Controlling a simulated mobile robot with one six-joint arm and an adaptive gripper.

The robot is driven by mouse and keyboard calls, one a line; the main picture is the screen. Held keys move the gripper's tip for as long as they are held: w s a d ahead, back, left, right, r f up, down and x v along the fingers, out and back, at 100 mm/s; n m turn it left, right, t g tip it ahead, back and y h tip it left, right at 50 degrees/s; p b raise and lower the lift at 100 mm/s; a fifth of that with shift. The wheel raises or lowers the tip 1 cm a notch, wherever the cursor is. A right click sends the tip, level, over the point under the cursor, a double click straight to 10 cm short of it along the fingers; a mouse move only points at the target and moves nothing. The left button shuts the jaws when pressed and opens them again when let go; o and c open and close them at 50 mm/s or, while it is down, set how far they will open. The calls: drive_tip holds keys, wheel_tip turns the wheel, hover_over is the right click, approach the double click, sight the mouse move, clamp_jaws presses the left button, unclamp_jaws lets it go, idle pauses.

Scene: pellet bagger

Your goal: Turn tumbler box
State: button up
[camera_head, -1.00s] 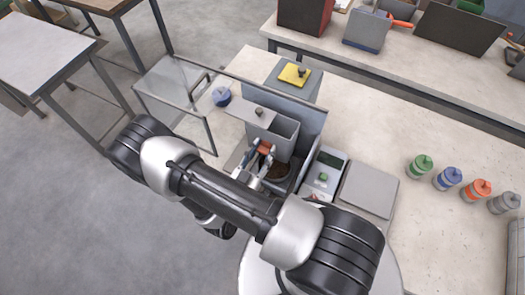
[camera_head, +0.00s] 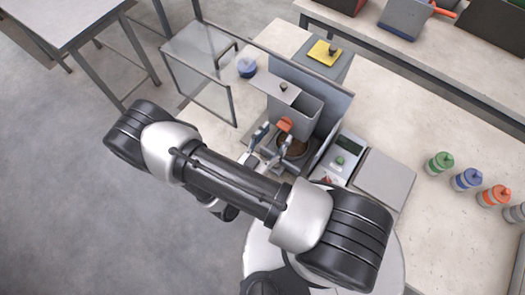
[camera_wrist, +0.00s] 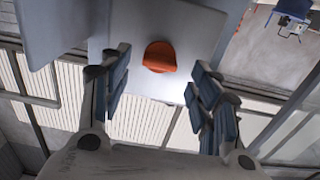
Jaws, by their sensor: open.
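The tumbler box looks to be the grey open-topped box (camera_head: 296,106) on the bench machine, in the head view. It has an orange knob (camera_head: 286,124) low on its front. My gripper (camera_head: 268,143) is open in front of the knob, at its lower left. In the wrist view, the orange knob (camera_wrist: 160,57) shows in the gap between the spread fingers of my gripper (camera_wrist: 158,78), and no finger touches it there. A round brown vessel (camera_head: 293,149) sits below the box, partly hidden by my fingers.
A clear door (camera_head: 205,85) stands open on the left. A control panel (camera_head: 346,150) with a green button and a grey plate (camera_head: 386,178) lie to the right. Several coloured bottles (camera_head: 468,179) stand further right. A yellow pad (camera_head: 324,52) is behind.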

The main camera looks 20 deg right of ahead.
drive_tip(key=v, duration=0.8)
idle(0.4)
